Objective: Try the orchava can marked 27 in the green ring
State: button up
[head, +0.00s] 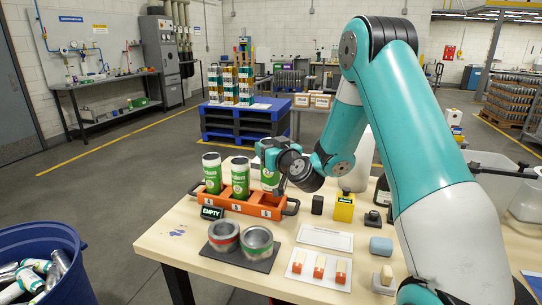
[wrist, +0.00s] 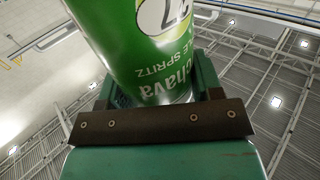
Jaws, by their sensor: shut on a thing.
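My gripper (head: 272,158) is shut on a green orchava can (head: 269,179) at the right end of the orange rack. In the wrist view the can (wrist: 150,55) fills the space between the jaws, with "chava", "LE SPRITZ" and part of a number ending in 7 showing. Its top is hidden in the head view, and I cannot tell whether its base is clear of the rack. Two metal rings stand on a dark mat in front: the green ring (head: 257,243) at right, and a red-banded ring (head: 223,236) at left.
The orange rack (head: 244,207) holds two other green cans (head: 211,173) (head: 240,178). An "EMPTY" sign (head: 211,212) stands before it. A blue bin (head: 40,240) holds cans.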

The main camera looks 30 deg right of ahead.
notch_tip(320, 180, up, 20)
jog(key=p, duration=0.6)
jog(key=shift+f, duration=0.2)
dwell(0.4)
